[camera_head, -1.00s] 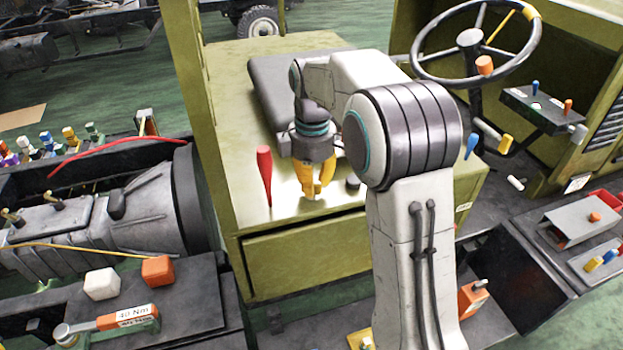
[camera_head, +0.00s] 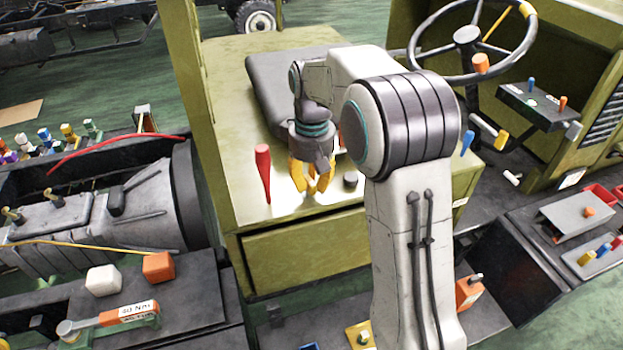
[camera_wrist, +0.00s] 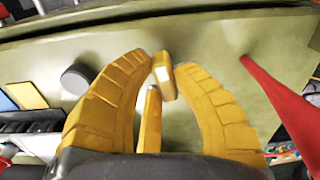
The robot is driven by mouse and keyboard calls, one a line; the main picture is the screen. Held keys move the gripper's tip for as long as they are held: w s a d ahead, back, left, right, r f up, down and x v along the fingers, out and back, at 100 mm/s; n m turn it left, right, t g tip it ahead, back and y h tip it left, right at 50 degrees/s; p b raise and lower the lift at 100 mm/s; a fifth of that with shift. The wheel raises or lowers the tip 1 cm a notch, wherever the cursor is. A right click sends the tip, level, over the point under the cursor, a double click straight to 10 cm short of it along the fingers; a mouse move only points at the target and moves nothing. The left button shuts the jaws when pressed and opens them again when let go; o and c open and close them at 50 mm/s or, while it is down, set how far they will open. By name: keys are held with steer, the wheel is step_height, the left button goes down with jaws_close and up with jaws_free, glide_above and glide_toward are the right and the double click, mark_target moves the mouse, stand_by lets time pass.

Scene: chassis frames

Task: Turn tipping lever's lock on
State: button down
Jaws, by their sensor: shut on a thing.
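A small yellow lever piece with a pale end (camera_wrist: 163,78) stands between my fingers in the wrist view; I take it for the lock. In the head view my gripper (camera_head: 311,184) points down at the front of the olive box top (camera_head: 230,120). The red lever (camera_head: 263,172) stands upright to its left, apart from the fingers; it also shows at right in the wrist view (camera_wrist: 275,90). The lock is hard to separate from the yellow fingers in the head view.
A black round knob (camera_head: 350,179) stands just right of my gripper. A dark seat cushion (camera_head: 270,85) lies behind it. The steering wheel (camera_head: 470,40) and a blue-handled lever (camera_head: 467,143) are farther right. The box top left of the red lever is clear.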

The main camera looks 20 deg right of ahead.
mark_target(312, 179)
steer(key=shift+s+f+m, duration=0.1)
steer(key=shift+s+m, duration=0.05)
steer(key=shift+m, duration=0.65)
steer(key=c, duration=1)
jaws_free()
step_height(312, 179, up, 12)
